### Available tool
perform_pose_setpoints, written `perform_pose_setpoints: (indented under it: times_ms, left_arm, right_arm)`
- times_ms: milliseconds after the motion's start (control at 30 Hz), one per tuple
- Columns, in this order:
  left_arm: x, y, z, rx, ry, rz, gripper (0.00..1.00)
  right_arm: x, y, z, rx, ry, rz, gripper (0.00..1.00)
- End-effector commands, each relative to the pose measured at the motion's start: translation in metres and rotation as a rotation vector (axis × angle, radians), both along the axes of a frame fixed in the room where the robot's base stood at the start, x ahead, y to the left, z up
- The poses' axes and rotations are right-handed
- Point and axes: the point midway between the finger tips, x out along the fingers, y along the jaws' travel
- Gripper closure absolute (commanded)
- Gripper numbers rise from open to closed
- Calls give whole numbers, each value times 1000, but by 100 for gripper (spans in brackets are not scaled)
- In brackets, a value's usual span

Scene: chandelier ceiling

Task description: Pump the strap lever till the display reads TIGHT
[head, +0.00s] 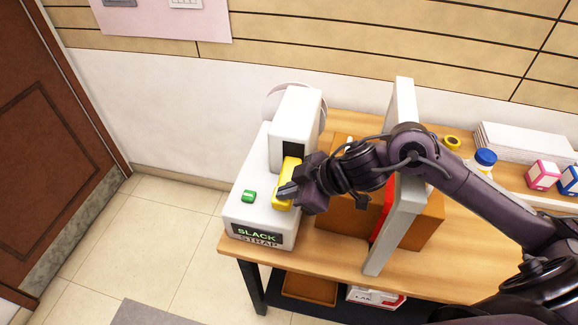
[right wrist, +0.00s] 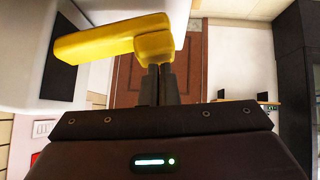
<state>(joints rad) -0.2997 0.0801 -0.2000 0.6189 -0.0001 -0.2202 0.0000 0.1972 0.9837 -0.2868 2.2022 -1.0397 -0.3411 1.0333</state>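The white strap machine (head: 258,207) stands at the left end of the table. Its display (head: 257,234) reads SLACK, and a green button (head: 249,196) sits on its top. The yellow lever (head: 286,183) comes out of a dark slot in the machine's raised housing. My right gripper (head: 284,191) is at the lever. In the right wrist view the two fingers (right wrist: 157,84) are close together with nothing visible between them, at the rounded end of the yellow lever (right wrist: 110,40). I cannot tell whether they touch it. My left gripper is not in view.
A carton (head: 345,222) stands on the wooden table (head: 330,252) right of the machine, with a grey upright frame (head: 400,235) around it. Paper stacks (head: 520,140), a blue-capped jar (head: 485,160) and small boxes (head: 543,175) lie further right.

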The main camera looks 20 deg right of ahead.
Motion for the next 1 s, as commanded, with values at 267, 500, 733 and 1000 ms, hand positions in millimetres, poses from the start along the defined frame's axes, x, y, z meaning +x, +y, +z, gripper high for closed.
perform_pose_setpoints:
  times_ms: [267, 500, 733, 1000]
  left_arm:
    - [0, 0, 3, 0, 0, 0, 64]
    - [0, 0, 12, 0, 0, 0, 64]
    - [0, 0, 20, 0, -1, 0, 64]
    - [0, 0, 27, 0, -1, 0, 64]
  right_arm:
    - [0, 1, 19, -1, -1, 4, 100]
    - [1, 0, 77, -2, -7, 3, 100]
    - [1, 0, 129, -1, -6, 2, 100]
    - [0, 0, 179, 0, -6, 1, 100]
